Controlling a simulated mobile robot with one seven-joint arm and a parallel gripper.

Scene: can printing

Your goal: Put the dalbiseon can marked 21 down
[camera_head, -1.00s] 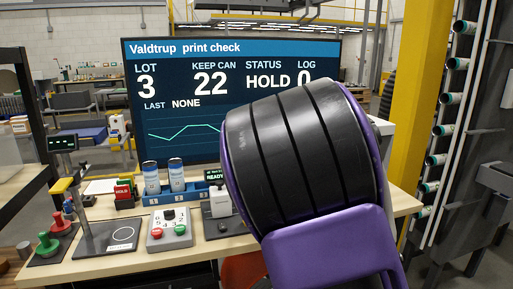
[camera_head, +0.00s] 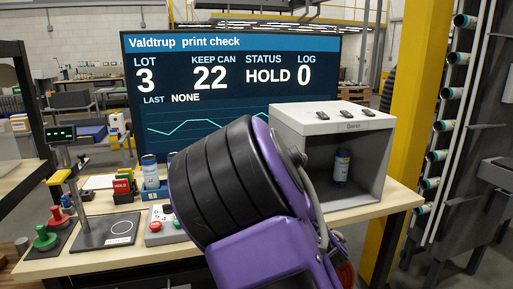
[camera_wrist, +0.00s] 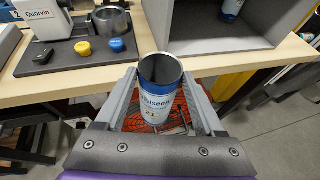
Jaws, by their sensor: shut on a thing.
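My gripper (camera_wrist: 161,78) is shut on an open-topped white and blue can (camera_wrist: 161,106) in the wrist view. Its lettering reads in part "lbiseon"; the small number below is too unclear to read surely. The can is upright between the two fingers, off the table's front edge, with floor and a red shape beneath it. In the head view my purple and black arm hides the gripper and the held can. A similar can (camera_head: 342,167) stands inside the grey open-fronted box (camera_head: 280,120). Another can (camera_head: 150,172) stands in the blue rack (camera_head: 152,195) at the left.
The wooden table (camera_head: 90,262) carries a stand with a circle mark (camera_head: 122,228), red and green push-buttons and a red HOLD block (camera_head: 122,187). A white "Quorvin" device (camera_wrist: 40,18) stands left of the box. The screen (camera_head: 225,85) shows KEEP CAN 22, STATUS HOLD.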

